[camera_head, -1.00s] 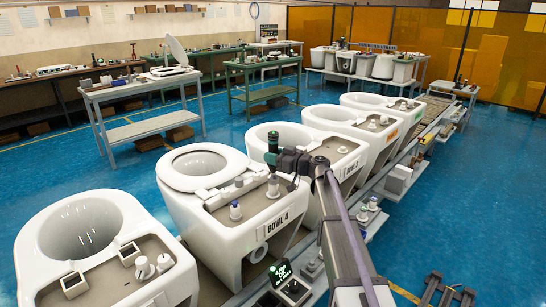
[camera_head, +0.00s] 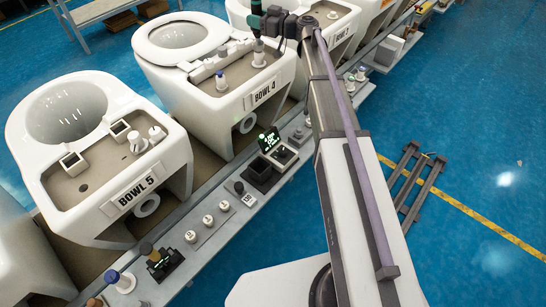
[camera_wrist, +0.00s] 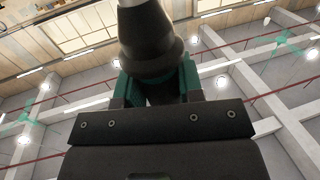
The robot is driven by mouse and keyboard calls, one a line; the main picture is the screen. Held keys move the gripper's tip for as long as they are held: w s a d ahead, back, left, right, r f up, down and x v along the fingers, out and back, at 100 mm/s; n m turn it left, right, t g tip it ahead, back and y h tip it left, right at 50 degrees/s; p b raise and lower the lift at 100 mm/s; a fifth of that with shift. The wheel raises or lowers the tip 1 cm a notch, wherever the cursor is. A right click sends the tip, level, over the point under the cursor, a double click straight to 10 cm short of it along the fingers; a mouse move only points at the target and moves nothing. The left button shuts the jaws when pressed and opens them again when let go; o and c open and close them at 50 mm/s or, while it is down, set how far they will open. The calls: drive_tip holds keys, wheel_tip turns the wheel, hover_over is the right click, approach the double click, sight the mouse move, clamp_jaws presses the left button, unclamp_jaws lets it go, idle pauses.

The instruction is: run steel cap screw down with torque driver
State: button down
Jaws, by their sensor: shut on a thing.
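In the wrist view the driver (camera_wrist: 150,35) shows as a dark flared body with a pale narrower end, between green-and-black jaws (camera_wrist: 160,80). In the head view a small grey-and-white post (camera_head: 259,55) stands right below the driver. I cannot tell whether they touch. I cannot make out the steel cap screw; its place may be hidden by the tool or too small.
Bowl 5 (camera_head: 125,185) stands at left, with square sockets and white knobs on its deck. A grey side rail (camera_head: 215,245) carries a lit green display (camera_head: 268,140), a dark tray (camera_head: 258,174) and several knobs. A dark slatted rack (camera_head: 412,180) lies on the open blue floor.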

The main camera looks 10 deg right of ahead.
sight(256, 5)
drive_tip(key=shift+r+p, duration=1.7)
drive_tip(key=shift+r, duration=0.45)
